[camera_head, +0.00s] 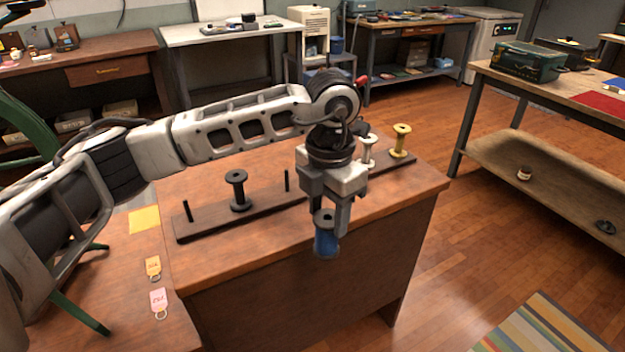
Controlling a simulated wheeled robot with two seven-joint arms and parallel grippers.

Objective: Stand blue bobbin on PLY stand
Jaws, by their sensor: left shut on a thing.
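My left gripper (330,213) points down and is shut on a blue bobbin (326,241). The bobbin hangs roughly upright near the front edge of the wooden bench, apart from the stands. To its left a long dark stand (213,222) carries a dark bobbin (238,191) on its middle; a bare peg (188,211) and another bare peg (287,180) stand at either side. A second dark stand (405,163) at the right holds a white bobbin (368,152) and a yellow bobbin (400,141). My arm partly hides it. No PLY lettering is readable.
A yellow sheet (144,220), an orange tag (153,268) and a pink tag (158,303) lie at the left on a bench surface. The bench top (250,254) in front of the left stand is clear. Another workbench (545,92) stands at the right.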

